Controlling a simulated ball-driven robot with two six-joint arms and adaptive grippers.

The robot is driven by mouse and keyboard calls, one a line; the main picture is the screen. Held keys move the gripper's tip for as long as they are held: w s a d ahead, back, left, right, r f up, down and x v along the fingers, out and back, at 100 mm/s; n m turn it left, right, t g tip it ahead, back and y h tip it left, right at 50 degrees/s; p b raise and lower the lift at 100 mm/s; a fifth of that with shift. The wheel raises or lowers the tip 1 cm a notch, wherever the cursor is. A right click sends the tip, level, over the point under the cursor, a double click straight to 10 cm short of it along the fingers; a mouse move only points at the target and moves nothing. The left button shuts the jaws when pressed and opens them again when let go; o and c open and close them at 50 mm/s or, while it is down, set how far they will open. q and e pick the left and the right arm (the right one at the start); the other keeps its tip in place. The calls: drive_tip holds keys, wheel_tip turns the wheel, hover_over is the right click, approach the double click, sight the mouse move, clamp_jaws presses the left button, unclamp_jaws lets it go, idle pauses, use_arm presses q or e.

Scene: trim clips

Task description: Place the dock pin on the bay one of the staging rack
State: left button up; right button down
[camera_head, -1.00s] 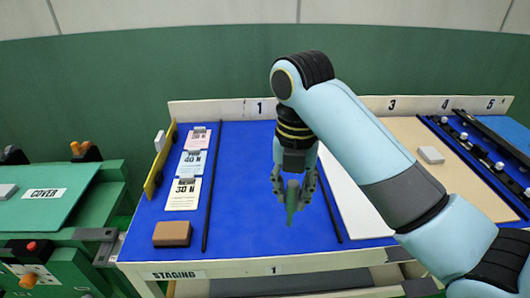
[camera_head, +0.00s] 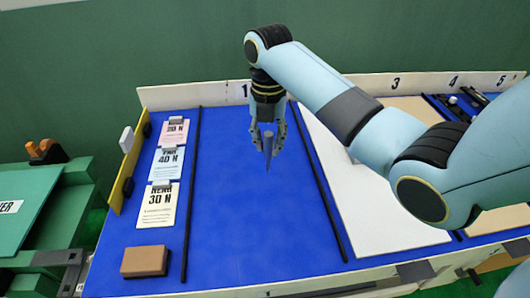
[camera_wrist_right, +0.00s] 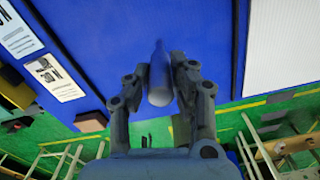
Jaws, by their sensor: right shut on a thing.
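The dock pin (camera_head: 268,148) is a slim blue-grey piece with a tapered tip. My right gripper (camera_head: 268,138) is shut on it and holds it point down in the head view. The pin also shows between the two fingers in the right wrist view (camera_wrist_right: 158,80). Bay one (camera_head: 240,220) of the staging rack is a blue strip between two black dividers, with a "1" on the back rail. The gripper and pin appear over the rear right part of this bay. The height of the tip above the surface is hard to tell. My left gripper is out of view.
A brown block (camera_head: 145,261) and several printed cards (camera_head: 158,205) lie left of the left divider (camera_head: 192,190). A white panel (camera_head: 370,200) lies right of the right divider (camera_head: 318,185). Bay one's surface looks clear. A green station (camera_head: 30,205) stands at the left.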

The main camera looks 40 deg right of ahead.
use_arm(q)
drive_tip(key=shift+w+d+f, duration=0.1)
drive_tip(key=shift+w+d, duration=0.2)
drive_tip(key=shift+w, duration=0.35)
use_arm(e)
drive_tip(key=f, duration=0.1)
drive_tip(key=w+f, duration=0.1)
drive_tip(key=f, duration=0.3)
drive_tip(key=shift+w+d+f, duration=0.1)
drive_tip(key=shift+w+d, duration=0.3)
drive_tip(key=shift+f, duration=0.1)
drive_tip(key=c, duration=1.1)
unclamp_jaws()
drive_tip(key=shift+c, duration=0.2)
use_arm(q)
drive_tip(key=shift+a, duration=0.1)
use_arm(e)
wheel_tip(320, 180, up, 12)
